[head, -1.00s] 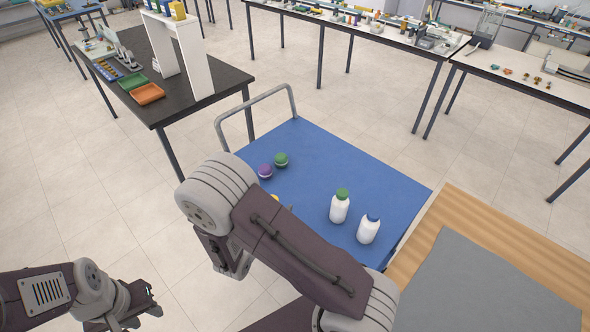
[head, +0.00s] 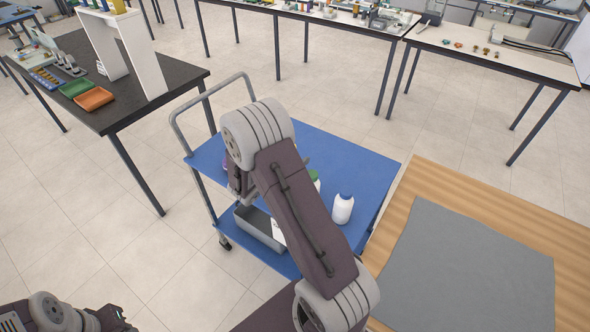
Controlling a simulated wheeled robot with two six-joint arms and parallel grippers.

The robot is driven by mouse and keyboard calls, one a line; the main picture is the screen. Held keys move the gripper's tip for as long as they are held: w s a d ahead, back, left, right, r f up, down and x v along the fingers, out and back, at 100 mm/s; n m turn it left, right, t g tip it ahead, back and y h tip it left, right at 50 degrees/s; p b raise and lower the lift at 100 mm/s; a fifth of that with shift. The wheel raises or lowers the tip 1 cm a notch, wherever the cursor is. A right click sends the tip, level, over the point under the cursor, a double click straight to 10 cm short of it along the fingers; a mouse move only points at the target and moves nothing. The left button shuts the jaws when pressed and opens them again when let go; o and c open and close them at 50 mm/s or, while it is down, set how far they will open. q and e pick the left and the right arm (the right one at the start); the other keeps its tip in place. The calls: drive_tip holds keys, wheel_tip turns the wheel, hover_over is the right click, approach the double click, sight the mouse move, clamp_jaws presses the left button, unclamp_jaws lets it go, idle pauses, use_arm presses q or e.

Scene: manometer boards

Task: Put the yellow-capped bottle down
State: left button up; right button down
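No yellow-capped bottle shows in the head view; my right arm covers part of the blue cart top (head: 350,160). A green-capped bottle (head: 315,178) is mostly hidden behind the arm. My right arm reaches over the cart; its gripper fingers are hidden, so I cannot see what they hold. My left gripper (head: 115,320) is low at the bottom left, cut by the frame edge and away from the cart. Its opening is unclear.
A grey bin (head: 262,228) sits on the cart's lower shelf. A purple round object (head: 226,165) is partly hidden at the cart's left. A wooden table with a grey mat (head: 470,265) stands at right. A black table (head: 150,90) with trays stands at left.

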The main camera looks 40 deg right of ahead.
wheel_tip(320, 180, down, 6)
drive_tip(key=shift+f+b, duration=0.25)
drive_tip(key=shift+b, duration=0.1)
drive_tip(key=shift+w+f, duration=0.1)
drive_tip(key=shift+w, duration=0.05)
drive_tip(key=shift+f, duration=0.1)
drive_tip(key=c, duration=0.9)
unclamp_jaws()
